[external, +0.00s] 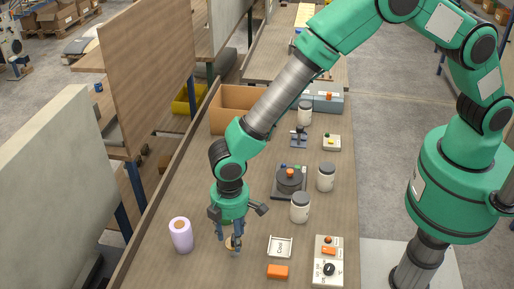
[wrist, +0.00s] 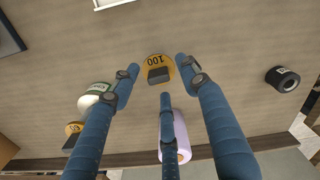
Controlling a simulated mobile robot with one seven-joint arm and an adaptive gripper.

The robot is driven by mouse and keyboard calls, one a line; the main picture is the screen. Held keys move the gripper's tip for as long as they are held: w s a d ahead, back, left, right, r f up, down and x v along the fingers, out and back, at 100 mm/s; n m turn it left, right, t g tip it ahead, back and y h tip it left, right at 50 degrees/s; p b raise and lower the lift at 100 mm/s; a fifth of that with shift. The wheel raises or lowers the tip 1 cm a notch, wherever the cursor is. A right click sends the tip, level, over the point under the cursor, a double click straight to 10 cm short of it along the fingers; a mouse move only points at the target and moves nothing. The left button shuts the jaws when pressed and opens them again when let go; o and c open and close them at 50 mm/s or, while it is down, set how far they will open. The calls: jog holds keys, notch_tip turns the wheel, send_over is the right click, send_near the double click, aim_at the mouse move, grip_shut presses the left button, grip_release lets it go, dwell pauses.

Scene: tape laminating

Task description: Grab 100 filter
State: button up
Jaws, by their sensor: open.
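The 100 filter is a yellow-orange disc (wrist: 155,61) with a dark raised block on it. It lies on the wooden table, its "100" label upside down in the wrist view. In the external view a small tan disc (external: 229,243) shows beneath my gripper, partly hidden by the fingers. My gripper (external: 233,250) points down over it with its fingers spread. In the wrist view the three fingers of my gripper (wrist: 160,80) surround the disc area with nothing held between them. Whether they touch the disc cannot be told.
A lilac roll (external: 181,236) stands left of my gripper and also shows in the wrist view (wrist: 182,135). A disc marked 60 (wrist: 75,128) and a black roll (wrist: 283,79) lie apart. A white tray (external: 280,246), orange block (external: 278,272) and control box (external: 328,258) are to the right.

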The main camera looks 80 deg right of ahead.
jog(key=shift+f, duration=0.2)
jog(key=shift+f, duration=0.15)
jog(key=shift+d+f, duration=0.1)
jog(key=shift+f, duration=2.35)
jog(key=shift+c, duration=0.6)
jog(key=c, duration=0.8)
jog(key=shift+c, duration=0.8)
